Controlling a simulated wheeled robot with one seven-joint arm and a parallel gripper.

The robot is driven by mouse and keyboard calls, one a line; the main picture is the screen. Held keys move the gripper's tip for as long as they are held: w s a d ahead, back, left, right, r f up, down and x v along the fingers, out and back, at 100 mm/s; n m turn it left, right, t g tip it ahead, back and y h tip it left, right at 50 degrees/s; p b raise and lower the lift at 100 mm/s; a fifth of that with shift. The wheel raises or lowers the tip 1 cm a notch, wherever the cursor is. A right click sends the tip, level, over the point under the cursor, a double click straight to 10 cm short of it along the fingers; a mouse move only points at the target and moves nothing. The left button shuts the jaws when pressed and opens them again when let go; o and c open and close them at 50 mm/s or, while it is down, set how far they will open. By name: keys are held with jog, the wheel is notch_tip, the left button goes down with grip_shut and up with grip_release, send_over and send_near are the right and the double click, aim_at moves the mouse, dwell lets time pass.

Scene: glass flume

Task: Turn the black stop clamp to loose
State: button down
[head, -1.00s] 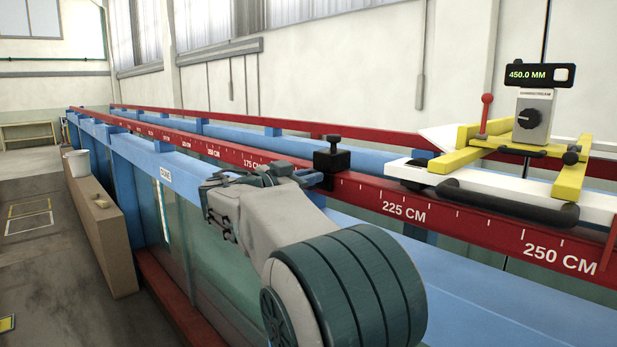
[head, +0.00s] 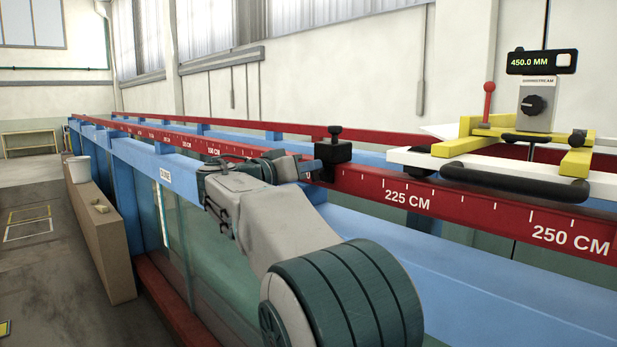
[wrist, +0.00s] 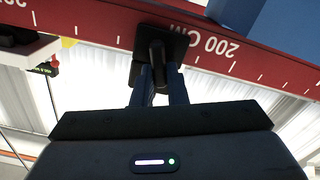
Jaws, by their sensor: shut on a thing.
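The black stop clamp (head: 335,155) sits on the red near rail, a block with a round knob on top. In the wrist view the clamp (wrist: 172,40) shows near the "200 CM" mark, with a dark narrow lever (wrist: 157,55) standing out towards me. My gripper (head: 314,167) reaches the clamp from its left and near side. Its two blue-grey fingers (wrist: 155,78) are shut on the lever. The lever's end between the fingers is partly hidden.
A white and yellow instrument carriage (head: 500,165) with a 450.0 MM display (head: 541,62) stands to the right of the clamp. The red scale rail (head: 460,207) runs along the blue flume frame. A cardboard-coloured block (head: 100,230) with a white bucket (head: 79,168) is at left.

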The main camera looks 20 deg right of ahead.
jog(key=shift+w+a+f+n+b, duration=0.15)
jog(key=shift+n+b, duration=0.15)
jog(key=shift+n, duration=1.3)
jog(key=shift+w+n+b, duration=0.1)
jog(key=shift+n+b, duration=0.15)
jog(key=shift+n, duration=1.35)
jog(key=c, duration=1.4)
grip_release()
jog(key=shift+c, duration=0.2)
jog(key=b+v, duration=0.3)
jog(key=v, duration=1)
jog(key=shift+a, duration=0.4)
jog(key=shift+s+f, duration=0.1)
jog(key=shift+s, duration=0.05)
